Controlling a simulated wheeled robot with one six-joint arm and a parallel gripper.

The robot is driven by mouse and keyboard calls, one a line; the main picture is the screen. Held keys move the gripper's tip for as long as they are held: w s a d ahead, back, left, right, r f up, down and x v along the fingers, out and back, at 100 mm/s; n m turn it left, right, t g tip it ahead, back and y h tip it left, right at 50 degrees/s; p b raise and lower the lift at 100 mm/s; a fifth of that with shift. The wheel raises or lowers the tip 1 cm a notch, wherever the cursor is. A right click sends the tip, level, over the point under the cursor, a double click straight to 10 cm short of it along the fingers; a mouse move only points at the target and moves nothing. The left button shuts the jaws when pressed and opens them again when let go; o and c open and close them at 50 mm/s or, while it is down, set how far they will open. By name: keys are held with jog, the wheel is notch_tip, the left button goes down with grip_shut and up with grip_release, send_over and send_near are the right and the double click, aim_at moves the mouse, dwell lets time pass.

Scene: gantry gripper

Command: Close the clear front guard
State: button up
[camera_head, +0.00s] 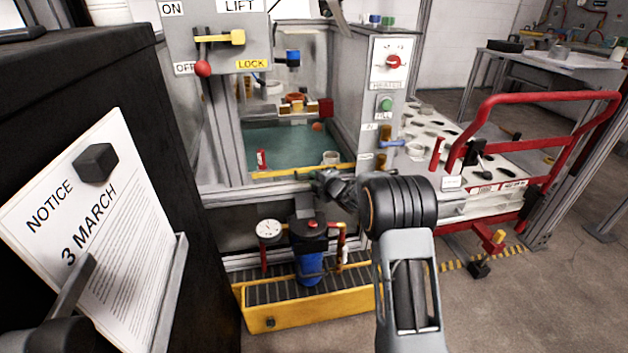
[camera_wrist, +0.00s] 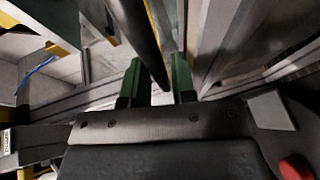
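My gripper (camera_head: 332,185) is at the lower front of the machine frame in the head view, just below the yellow-edged sill. In the wrist view its two green fingers (camera_wrist: 156,66) stand apart. A dark round bar (camera_wrist: 143,38) comes down from the top and its end shows between the fingers; I cannot tell whether they touch it. The machine's front opening (camera_head: 290,140) shows a teal tank inside. I cannot make out the clear front guard for certain in either view.
A switch panel (camera_head: 220,45) with LIFT and LOCK labels is at upper left. A control post (camera_head: 388,90) stands right of the opening. A red-railed cart (camera_head: 545,97) is at right. A blue filter (camera_head: 308,265) and yellow tray (camera_head: 310,308) sit below. A dark cabinet (camera_head: 70,90) fills the left.

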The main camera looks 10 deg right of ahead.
jog(key=shift+w+a, duration=0.2)
jog(key=shift+w, duration=0.25)
jog(key=shift+c, duration=0.3)
grip_shut()
